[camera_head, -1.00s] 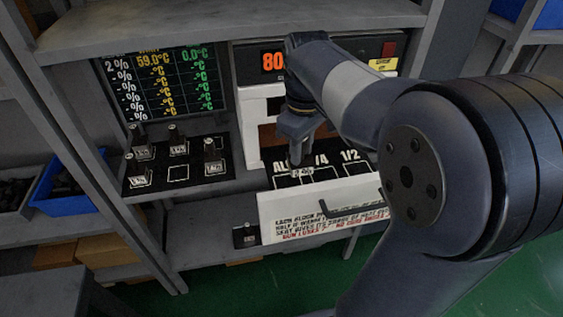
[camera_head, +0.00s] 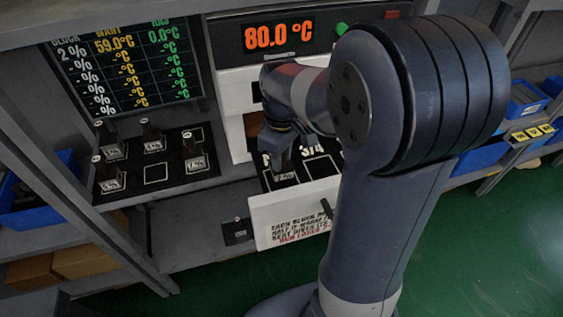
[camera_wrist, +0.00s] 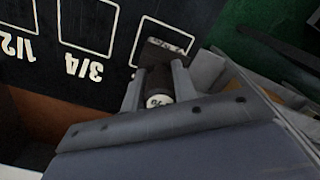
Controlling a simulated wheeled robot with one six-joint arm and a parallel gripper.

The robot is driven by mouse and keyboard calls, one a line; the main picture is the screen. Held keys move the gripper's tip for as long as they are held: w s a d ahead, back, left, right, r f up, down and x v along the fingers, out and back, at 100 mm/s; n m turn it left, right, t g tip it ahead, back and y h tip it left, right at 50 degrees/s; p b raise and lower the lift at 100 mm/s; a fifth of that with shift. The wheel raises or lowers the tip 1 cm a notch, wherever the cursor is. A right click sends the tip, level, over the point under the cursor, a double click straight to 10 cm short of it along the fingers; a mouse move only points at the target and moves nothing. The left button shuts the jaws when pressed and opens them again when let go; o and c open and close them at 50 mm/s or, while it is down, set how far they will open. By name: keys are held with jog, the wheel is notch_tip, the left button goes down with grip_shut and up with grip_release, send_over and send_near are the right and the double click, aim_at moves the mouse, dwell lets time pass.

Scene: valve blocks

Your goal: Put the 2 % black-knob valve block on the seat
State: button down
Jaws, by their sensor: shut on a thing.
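My gripper (camera_head: 281,160) points down over the black top of the white drawer-like unit (camera_head: 290,213), at the leftmost outlined seat. It is shut on the knob of a small valve block (camera_head: 287,177). In the wrist view the black block (camera_wrist: 165,50) sits between the fingers (camera_wrist: 158,88), with a round white-topped knob (camera_wrist: 159,101) nearest the camera. The block overlaps one white seat outline (camera_wrist: 136,45); whether it rests there or hovers just above, I cannot tell. The percent marking is too small to read surely. The outline beside it is marked 3/4 (camera_wrist: 84,65).
Several knobbed blocks stand on a black board (camera_head: 154,187) at left, which has empty outlines. A small dark block (camera_head: 238,231) is on the lower shelf. A readout (camera_head: 278,36) shows 80.0 °C. A dark handle (camera_head: 327,208) projects from the unit's front.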

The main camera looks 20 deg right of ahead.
jog(key=shift+f, duration=1.2)
jog(key=shift+f, duration=0.1)
jog(key=c, duration=1.1)
grip_release()
jog(key=shift+c, duration=0.2)
notch_tip(320, 180, up, 12)
jog(key=shift+r, duration=0.1)
